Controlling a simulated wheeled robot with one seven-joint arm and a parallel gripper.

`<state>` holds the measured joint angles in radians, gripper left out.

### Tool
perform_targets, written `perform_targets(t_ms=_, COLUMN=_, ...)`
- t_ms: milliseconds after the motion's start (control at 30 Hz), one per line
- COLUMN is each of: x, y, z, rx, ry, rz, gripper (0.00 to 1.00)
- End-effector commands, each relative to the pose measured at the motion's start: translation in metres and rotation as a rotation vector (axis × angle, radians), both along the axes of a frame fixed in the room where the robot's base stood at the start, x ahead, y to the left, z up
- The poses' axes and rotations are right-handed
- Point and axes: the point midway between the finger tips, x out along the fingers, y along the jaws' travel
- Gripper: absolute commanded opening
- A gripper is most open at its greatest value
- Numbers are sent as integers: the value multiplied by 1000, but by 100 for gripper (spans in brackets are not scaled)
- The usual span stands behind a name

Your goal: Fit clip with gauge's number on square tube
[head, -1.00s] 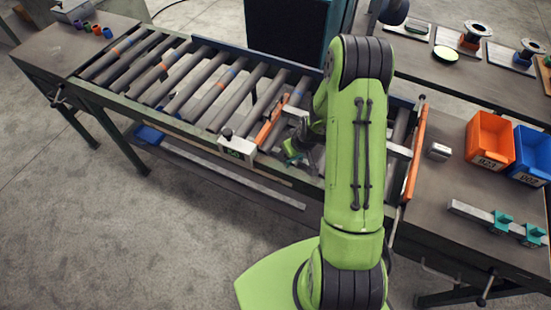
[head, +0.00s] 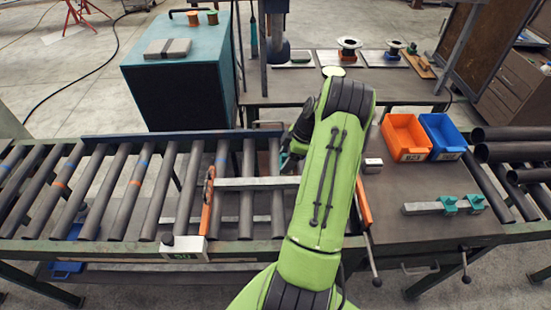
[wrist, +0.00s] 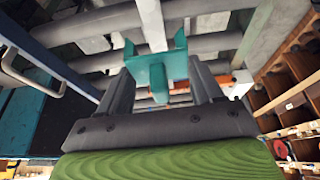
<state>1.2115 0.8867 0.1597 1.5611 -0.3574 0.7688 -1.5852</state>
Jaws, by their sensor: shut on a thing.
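A teal clip (wrist: 157,72) is between the fingers of my gripper (wrist: 160,88) in the wrist view, its prongs pointing away from me. My gripper is shut on it. A pale square bar, apparently the square tube (wrist: 151,22), runs away between the prongs; whether clip and tube touch I cannot tell. In the head view the square tube (head: 250,183) lies level above the rollers from an orange support (head: 208,200) towards my arm, which hides its right end. A bit of teal (head: 283,160) shows by my gripper beyond the tube.
Two teal clips (head: 448,204) (head: 473,203) sit on a bar on the right table. Dark pipes (head: 515,150) lie far right. A teal cabinet (head: 180,80) stands behind the rollers.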

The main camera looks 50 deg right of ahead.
Motion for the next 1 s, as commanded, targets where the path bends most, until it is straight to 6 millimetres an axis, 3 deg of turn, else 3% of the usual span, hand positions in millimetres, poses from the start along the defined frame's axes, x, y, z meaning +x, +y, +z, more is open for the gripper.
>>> perform_targets(t_ms=700, x=2, y=1, z=-87, rx=0, ry=-2, rz=1, gripper=33)
perform_targets(t_ms=1000, x=2, y=1, z=-90, rx=0, ry=-1, rz=0, gripper=33)
